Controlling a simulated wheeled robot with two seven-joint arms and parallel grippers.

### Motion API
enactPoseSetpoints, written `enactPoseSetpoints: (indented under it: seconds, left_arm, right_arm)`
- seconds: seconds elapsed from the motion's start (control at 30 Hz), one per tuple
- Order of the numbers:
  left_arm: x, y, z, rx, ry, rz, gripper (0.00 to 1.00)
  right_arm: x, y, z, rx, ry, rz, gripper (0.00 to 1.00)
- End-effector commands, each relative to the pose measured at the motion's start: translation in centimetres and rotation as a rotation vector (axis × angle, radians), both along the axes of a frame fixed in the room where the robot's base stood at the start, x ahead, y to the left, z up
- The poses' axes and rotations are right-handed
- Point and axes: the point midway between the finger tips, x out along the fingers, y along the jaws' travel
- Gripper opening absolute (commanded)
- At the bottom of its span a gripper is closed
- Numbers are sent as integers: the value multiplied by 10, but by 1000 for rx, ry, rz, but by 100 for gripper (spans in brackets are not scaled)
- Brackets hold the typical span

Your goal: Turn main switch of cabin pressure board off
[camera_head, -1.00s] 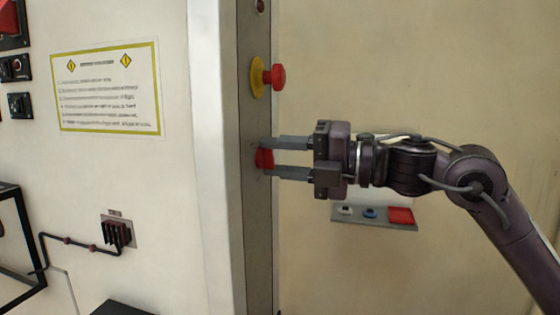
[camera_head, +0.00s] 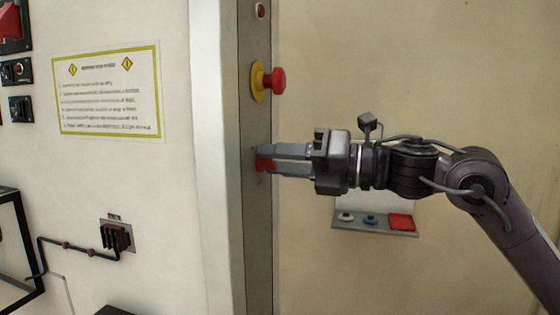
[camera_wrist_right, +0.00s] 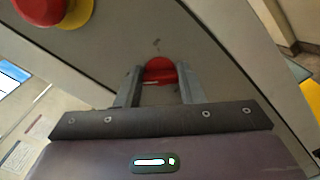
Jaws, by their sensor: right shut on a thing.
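The red switch (camera_head: 264,165) sits on the narrow grey side panel (camera_head: 257,215), below the red emergency button. My right gripper (camera_head: 266,160) reaches in from the right with its two fingers closed around the red switch. In the right wrist view, the red switch (camera_wrist_right: 160,70) shows between the two finger tips (camera_wrist_right: 160,85), partly hidden by them. My left gripper is not in view.
A red mushroom button with a yellow base (camera_head: 270,80) sticks out just above my right gripper. A small shelf with several buttons (camera_head: 375,222) is below the arm. A warning sign (camera_head: 107,90) and a dark connector (camera_head: 116,237) are on the left wall.

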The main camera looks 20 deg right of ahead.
Motion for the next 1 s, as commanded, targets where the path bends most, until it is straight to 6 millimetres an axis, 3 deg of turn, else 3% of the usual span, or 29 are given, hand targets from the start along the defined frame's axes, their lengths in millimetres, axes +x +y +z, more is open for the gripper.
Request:
enactPoseSetpoints:
  seconds: [0.3,0.33,0.5,0.77,1.0]
  left_arm:
    - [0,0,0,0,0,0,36]
    - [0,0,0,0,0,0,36]
    - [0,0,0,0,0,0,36]
    - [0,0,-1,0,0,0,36]
    - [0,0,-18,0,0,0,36]
  right_arm:
    - [0,1,-4,-6,6,1,12]
    - [0,1,-4,-6,6,1,37]
    - [0,1,-3,-4,4,1,56]
    - [0,-1,-2,-2,2,0,56]
    - [-17,-26,-6,-5,1,-4,56]
